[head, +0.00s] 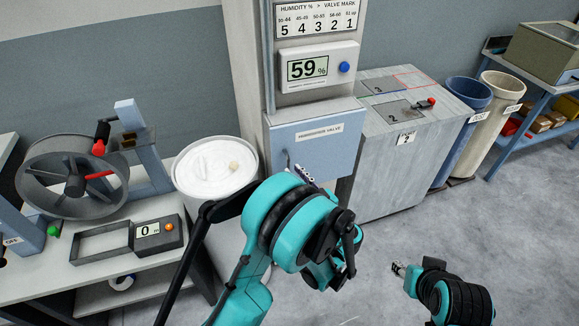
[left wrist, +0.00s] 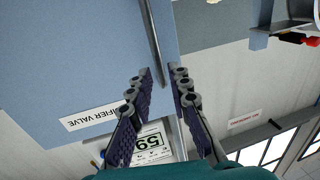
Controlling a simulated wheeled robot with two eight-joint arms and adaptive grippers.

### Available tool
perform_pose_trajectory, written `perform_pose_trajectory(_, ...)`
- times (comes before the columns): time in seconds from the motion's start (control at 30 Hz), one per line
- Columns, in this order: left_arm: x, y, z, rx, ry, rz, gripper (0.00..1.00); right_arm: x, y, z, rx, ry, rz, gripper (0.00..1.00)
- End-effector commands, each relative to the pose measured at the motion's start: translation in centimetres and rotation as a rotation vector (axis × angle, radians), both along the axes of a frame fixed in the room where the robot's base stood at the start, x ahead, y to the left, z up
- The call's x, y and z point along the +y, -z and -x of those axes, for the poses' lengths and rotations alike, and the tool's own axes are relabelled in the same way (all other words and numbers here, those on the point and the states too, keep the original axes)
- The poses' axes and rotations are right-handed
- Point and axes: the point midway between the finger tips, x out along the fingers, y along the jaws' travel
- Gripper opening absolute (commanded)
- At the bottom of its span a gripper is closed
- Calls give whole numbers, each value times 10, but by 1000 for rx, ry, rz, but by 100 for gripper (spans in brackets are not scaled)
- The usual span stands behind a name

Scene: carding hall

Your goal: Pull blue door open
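The blue door (head: 312,137), labelled "humidifier valve", is on the front of the pale column below the humidity display and looks closed. It fills the upper left of the left wrist view (left wrist: 75,60). A thin grey bar handle (left wrist: 153,42) runs along its edge there. My left gripper (left wrist: 162,85) is open, its fingers on either side of the handle's end; I cannot tell if they touch it. In the head view my left gripper (head: 303,174) is at the door's lower part, partly hidden by my arm. My right gripper (head: 397,269) hangs over the floor, away from the door.
The display (head: 307,67) reads 59 % beside a blue button. A white-filled bin (head: 212,170) stands left of the column, near my left arm. A grey cabinet (head: 400,160) stands close on the right. The floor (head: 480,225) at right is clear.

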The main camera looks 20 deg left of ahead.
Motion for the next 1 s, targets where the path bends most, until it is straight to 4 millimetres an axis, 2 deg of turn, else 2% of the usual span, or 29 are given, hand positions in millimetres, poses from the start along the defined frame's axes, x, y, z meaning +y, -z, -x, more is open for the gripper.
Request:
perform_pose_trajectory(0.1,16,2,-14,1,-3,0,19,0,5,0,0,0,0,40)
perform_pose_trajectory(0.23,27,1,-26,1,-1,0,19,0,8,0,0,0,0,40)
perform_pose_trajectory(0.6,32,0,-32,3,1,0,19,0,9,0,0,0,0,40)
perform_pose_trajectory(0.63,32,0,-32,3,1,0,16,0,9,0,0,0,0,40)
perform_pose_trajectory(0.7,32,0,-32,3,1,0,0,0,9,0,0,0,0,40)
perform_pose_trajectory(1.0,32,0,-32,3,1,0,0,0,9,0,0,0,0,40)
